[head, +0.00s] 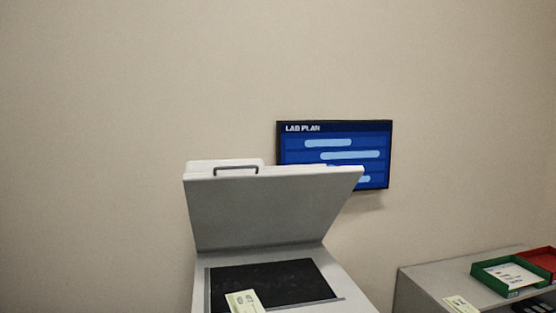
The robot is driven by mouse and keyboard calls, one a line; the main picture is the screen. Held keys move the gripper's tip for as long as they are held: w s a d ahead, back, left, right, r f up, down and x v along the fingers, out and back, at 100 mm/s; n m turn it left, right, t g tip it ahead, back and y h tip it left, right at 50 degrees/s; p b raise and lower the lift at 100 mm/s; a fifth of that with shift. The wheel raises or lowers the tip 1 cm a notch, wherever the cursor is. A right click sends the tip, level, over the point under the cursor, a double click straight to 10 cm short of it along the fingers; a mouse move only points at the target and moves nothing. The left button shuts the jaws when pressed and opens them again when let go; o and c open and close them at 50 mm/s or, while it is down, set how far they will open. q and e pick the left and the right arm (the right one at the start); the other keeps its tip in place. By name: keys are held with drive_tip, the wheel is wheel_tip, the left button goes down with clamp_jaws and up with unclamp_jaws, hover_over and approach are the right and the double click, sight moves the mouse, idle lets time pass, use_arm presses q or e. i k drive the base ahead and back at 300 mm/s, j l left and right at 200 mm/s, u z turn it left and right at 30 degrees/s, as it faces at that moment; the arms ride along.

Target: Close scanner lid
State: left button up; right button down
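The scanner (345,293) stands at the bottom centre of the head view. Its grey lid (265,212) is raised and leans back steeply from the rear edge. A dark handle (236,168) sits on the lid's top edge, left of its middle. The dark scanning bed (275,279) is exposed below the lid. A pale card or sheet with small markings (243,301) lies over the bed's front edge. Neither of my grippers shows in this view.
A grey cabinet (425,286) stands to the right, with a gap between it and the scanner. On it are a green tray (483,276) holding paper, a red tray (545,258) and a small card (460,304). A "LAB PLAN" screen (340,147) hangs on the wall behind the lid.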

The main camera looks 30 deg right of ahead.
sight(233, 204)
drive_tip(key=l+u, duration=0.3)
drive_tip(key=l, duration=0.15)
drive_tip(key=l+u, duration=0.35)
drive_tip(key=l, duration=0.15)
drive_tip(key=k+l+u, duration=0.1)
drive_tip(key=l+u, duration=0.2)
drive_tip(key=k+l+u, duration=0.15)
drive_tip(key=l+u, duration=0.2)
drive_tip(key=l, duration=0.2)
drive_tip(key=k+l+u, duration=0.15)
drive_tip(key=l+u, duration=0.15)
drive_tip(key=l, duration=0.1)
